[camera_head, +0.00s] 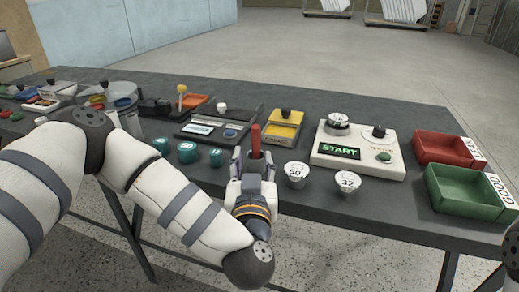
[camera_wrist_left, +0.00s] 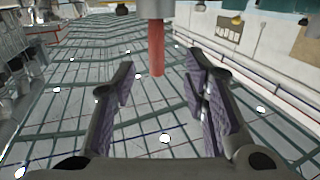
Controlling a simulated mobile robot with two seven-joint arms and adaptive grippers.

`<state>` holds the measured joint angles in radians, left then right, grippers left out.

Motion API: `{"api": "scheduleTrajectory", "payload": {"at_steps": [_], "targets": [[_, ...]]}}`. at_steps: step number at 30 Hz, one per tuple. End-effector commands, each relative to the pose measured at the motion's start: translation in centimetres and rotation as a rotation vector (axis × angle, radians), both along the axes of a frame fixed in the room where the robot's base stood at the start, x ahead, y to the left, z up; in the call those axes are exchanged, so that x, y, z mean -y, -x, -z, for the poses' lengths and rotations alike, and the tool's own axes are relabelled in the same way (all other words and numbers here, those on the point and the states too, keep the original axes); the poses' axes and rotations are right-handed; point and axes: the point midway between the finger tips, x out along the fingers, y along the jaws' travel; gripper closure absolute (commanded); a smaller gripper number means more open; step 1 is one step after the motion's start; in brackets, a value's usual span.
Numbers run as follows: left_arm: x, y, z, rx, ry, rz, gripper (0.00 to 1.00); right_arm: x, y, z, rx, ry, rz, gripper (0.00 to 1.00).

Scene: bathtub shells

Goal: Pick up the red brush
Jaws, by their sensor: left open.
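The red brush (camera_head: 256,140) shows in the head view as an upright red rod near the front edge of the dark table. In the left wrist view the red rod (camera_wrist_left: 157,48) comes out of a grey cylindrical part at the top of the picture. My left gripper (camera_head: 253,162) is open at the table's front edge, with its fingers to either side of the rod in the picture. In the left wrist view the rod shows in the gap between the fingers (camera_wrist_left: 160,82), touching neither. The brush's lower part is hidden behind the gripper in the head view.
Several teal weights (camera_head: 187,152) stand left of the gripper. Two pale weights (camera_head: 297,174) stand just right of it. A white START device (camera_head: 358,166), a yellow block (camera_head: 284,128), a red bin (camera_head: 443,147) and a green bin (camera_head: 466,189) are farther right on the table (camera_head: 330,206).

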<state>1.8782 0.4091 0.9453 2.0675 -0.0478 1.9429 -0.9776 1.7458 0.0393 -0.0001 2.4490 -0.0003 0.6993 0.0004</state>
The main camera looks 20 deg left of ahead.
Motion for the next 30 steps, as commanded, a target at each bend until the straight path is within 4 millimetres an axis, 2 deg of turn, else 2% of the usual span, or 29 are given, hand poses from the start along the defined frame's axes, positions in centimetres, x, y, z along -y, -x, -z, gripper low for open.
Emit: {"api": "scheduleTrajectory", "payload": {"at_steps": [1,3,8,12,15,22,23,28,30], "targets": [[-0.6,-1.1,0.5,-0.006,-0.001,-0.007,0.59,0.0,0.2,0.2,-0.008,0.0,0.0,0.6],[-0.8,-2.3,0.1,0.0,0.0,-0.005,0.59,0.0,0.2,0.3,-0.007,0.0,0.0,0.6],[-1.2,-4.1,0.0,0.001,0.001,-0.003,0.59,0.0,0.3,0.4,-0.012,0.0,0.0,0.6],[-1.7,-6.9,0.2,0.0,-0.001,-0.003,0.59,0.0,0.8,1.0,-0.029,0.001,-0.001,0.6],[-2.0,-8.2,0.1,0.001,0.0,-0.001,0.59,0.0,1.0,1.1,-0.035,0.0,-0.001,0.6],[-2.0,-8.5,-0.2,0.003,-0.001,0.002,0.59,0.0,0.9,1.1,-0.033,0.0,-0.001,0.6],[-2.0,-8.5,-0.2,0.003,-0.001,0.002,0.61,0.0,0.9,1.1,-0.033,0.0,-0.001,0.6],[-2.0,-8.5,-0.2,0.003,-0.001,0.003,1.0,0.0,0.9,1.1,-0.033,0.0,-0.001,0.6],[-2.0,-8.5,-0.2,0.003,-0.001,0.003,1.0,0.0,0.9,1.1,-0.033,0.0,-0.001,0.6]]}}
